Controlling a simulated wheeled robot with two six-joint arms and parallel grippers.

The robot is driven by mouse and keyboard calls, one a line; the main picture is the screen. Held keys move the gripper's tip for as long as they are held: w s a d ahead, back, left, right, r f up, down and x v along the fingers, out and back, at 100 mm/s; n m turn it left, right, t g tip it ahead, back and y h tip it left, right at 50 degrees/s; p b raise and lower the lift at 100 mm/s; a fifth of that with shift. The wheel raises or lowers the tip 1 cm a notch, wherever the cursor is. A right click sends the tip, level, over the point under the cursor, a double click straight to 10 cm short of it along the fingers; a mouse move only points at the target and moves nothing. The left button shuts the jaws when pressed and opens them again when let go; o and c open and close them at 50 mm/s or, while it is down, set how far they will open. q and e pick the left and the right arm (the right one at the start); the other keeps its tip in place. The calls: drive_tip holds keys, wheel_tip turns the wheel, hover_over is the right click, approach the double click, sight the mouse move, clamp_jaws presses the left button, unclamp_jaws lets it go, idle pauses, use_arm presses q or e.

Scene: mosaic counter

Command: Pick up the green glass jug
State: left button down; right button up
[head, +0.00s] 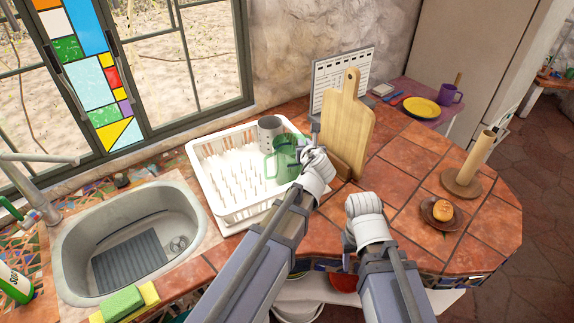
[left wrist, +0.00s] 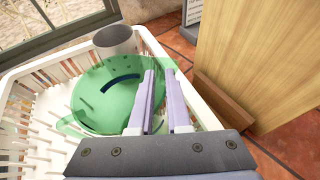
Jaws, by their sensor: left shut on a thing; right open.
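The green glass jug (head: 284,160) is see-through and stands in the right part of the white dish rack (head: 235,215). My left gripper (head: 308,152) is at the jug's right side in the head view. In the left wrist view the jug (left wrist: 105,95) lies just left of the left fingers (left wrist: 165,88), which are shut on its near right wall. Whether its base touches the rack cannot be told. My right gripper (head: 350,238) is open and empty over the counter's front; its fingertips are partly hidden.
A grey cup (head: 269,131) stands in the rack just behind the jug. A wooden cutting board (head: 346,130) stands close on the right. The sink (head: 140,240) is left of the rack. A bun on a brown plate (head: 429,221) and a paper-roll stand (head: 462,183) are further right.

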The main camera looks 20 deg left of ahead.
drive_tip(key=shift+r, duration=0.15)
idle(0.8)
wheel_tip(320, 180, up, 6)
drive_tip(key=p, duration=0.7)
drive_tip(key=shift+r, duration=0.25)
idle(0.3)
